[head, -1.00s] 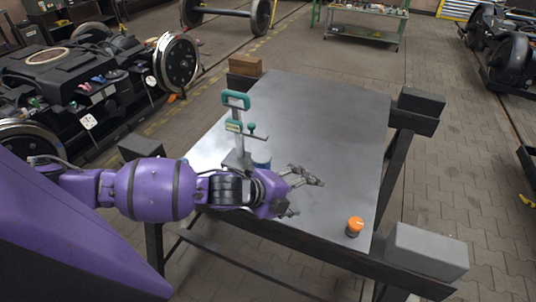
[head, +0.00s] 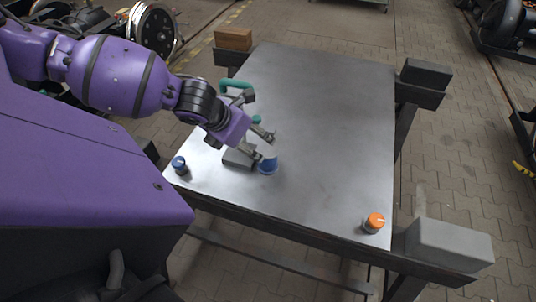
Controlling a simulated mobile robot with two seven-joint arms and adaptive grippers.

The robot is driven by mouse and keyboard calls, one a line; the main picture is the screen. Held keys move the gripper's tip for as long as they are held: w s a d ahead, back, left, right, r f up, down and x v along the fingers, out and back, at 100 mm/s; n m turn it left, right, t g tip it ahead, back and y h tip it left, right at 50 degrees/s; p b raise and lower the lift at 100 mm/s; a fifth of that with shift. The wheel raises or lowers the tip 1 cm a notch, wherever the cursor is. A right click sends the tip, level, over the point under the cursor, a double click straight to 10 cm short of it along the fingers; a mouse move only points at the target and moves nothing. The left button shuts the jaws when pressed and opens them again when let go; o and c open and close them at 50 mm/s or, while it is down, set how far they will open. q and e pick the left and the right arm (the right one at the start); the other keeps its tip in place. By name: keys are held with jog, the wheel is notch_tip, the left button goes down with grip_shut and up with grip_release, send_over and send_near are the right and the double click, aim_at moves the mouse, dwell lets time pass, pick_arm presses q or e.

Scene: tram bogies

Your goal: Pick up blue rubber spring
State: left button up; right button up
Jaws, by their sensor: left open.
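The blue rubber spring (head: 268,166) is a short blue cylinder with a pale top, standing on the metal table (head: 330,130) near its front left. My left gripper (head: 265,146) reaches in from the upper left and is open. Its fingertips are at the far upper-left side of the spring and partly overlap its top in the picture. I cannot tell whether they touch it. My right gripper is not in view.
A blue-capped item (head: 179,165) is at the left edge, an orange-capped one (head: 374,222) at the front right. The table's middle is clear.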

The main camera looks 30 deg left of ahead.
aim_at(266, 150)
pick_arm(q)
jog(key=x, duration=0.6)
jog(key=shift+d+f, duration=0.1)
jog(key=shift+f, duration=0.05)
jog(key=shift+w+d+f, duration=0.15)
jog(key=shift+w+f, duration=0.05)
jog(key=shift+f, duration=0.15)
jog(key=x, duration=0.3)
jog(key=shift+w+f+p, duration=0.15)
jog(key=shift+f+p, duration=0.2)
jog(key=shift+p, duration=0.05)
jog(key=shift+w+f, duration=0.25)
jog(key=shift+f, duration=0.2)
jog(key=shift+s, duration=0.1)
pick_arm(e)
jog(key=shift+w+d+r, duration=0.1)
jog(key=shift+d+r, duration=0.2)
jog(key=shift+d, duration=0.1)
pick_arm(q)
jog(key=shift+c, duration=1.2)
jog(key=shift+r, duration=0.1)
jog(key=c, duration=1.5)
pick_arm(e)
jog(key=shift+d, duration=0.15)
